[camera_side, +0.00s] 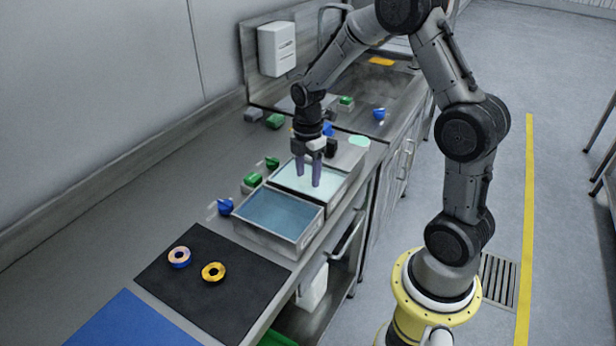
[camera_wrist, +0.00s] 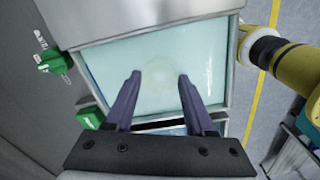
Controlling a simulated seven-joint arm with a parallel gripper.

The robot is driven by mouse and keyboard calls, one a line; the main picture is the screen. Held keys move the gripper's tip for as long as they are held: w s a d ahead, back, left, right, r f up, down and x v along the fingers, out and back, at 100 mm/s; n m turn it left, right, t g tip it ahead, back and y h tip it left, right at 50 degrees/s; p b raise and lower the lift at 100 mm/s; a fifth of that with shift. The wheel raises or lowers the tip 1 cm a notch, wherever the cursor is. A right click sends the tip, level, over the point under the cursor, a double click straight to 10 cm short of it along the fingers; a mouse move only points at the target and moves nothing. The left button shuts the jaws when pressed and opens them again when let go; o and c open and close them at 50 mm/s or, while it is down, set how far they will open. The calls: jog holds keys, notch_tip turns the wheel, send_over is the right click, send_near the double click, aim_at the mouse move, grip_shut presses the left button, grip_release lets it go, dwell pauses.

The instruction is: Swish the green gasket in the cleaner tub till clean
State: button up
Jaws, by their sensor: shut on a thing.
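My gripper (camera_side: 309,184) points down into the tub of pale milky liquid (camera_side: 336,202), with its fingertips at or below the surface. In the wrist view, my gripper (camera_wrist: 159,80) has its two fingers spread apart on either side of a faint pale round shape, the gasket (camera_wrist: 160,72), blurred under the liquid. The gripper is shut on it. Its green colour and any dirt on it cannot be made out. In the side view the gasket is hidden in the liquid. The tub's rim (camera_wrist: 150,33) surrounds the fingers.
A tub of darker blue liquid (camera_side: 308,240) stands directly in front of the milky one. A black mat (camera_side: 222,305) holds a pink-and-blue ring (camera_side: 180,257) and a yellow ring (camera_side: 213,271). Green and blue valve knobs (camera_side: 226,206) line the left side. A blue mat (camera_side: 130,325) lies nearest.

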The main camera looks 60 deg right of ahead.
jog(key=shift+f, duration=0.1)
jog(key=shift+f, duration=0.85)
jog(key=shift+r, duration=0.15)
jog(key=shift+r, duration=0.8)
jog(key=shift+f, duration=0.15)
jog(key=shift+f, duration=0.8)
jog(key=shift+r, duration=0.2)
jog(key=shift+r, duration=0.75)
